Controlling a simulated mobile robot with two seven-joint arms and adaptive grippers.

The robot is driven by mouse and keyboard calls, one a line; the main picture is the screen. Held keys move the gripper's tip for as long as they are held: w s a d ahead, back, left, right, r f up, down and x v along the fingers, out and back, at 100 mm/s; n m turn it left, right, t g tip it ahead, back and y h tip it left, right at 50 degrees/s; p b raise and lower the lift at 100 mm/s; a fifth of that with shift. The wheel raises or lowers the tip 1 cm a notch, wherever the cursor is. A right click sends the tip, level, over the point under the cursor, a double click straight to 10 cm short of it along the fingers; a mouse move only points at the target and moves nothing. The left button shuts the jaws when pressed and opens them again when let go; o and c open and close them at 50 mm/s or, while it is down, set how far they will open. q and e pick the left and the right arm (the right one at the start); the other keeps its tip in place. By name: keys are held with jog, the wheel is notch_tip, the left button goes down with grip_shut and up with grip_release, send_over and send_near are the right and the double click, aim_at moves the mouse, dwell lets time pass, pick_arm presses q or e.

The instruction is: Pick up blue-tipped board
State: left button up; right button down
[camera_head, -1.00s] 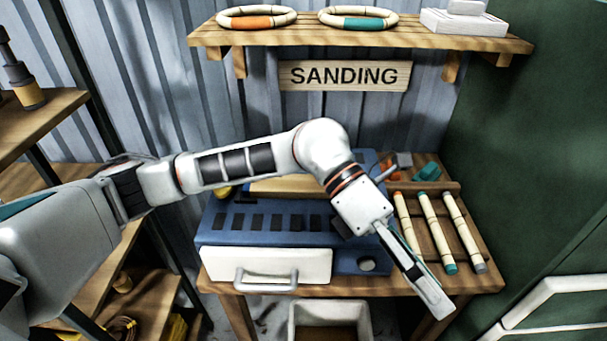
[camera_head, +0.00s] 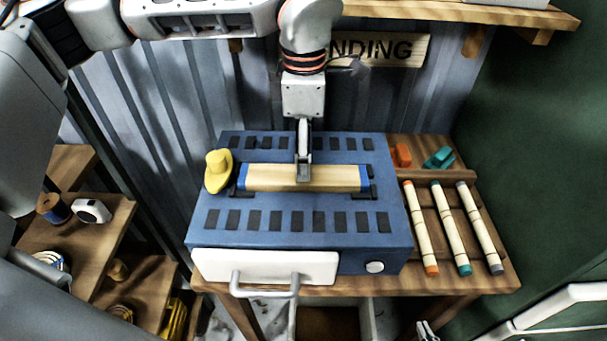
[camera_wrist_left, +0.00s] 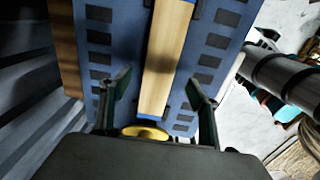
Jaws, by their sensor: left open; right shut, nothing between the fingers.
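The blue-tipped board (camera_head: 270,178), pale wood with a blue band at each end, lies across the top of the blue machine (camera_head: 232,245). My left gripper (camera_head: 303,172) comes down over the board's middle and hides a little of it. In the left wrist view, the board (camera_wrist_left: 165,60) runs between the parted fingers of my left gripper (camera_wrist_left: 157,84), one on each side and apart from it. Only the tip of my right gripper (camera_head: 426,330) shows, at the bottom edge of the head view, away from the board.
A yellow knob-like piece (camera_head: 217,172) stands beside the board's left end. Three rattan sticks with coloured ends lie on the wooden rack (camera_head: 487,228) at right. An orange block (camera_head: 401,154) and a teal one (camera_head: 438,158) lie behind them. A shelf (camera_head: 500,22) overhangs the back.

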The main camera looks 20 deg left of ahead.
pick_arm(q)
jog(key=shift+f+p, duration=0.55)
jog(key=shift+f, duration=2.25)
jog(key=c, duration=1.4)
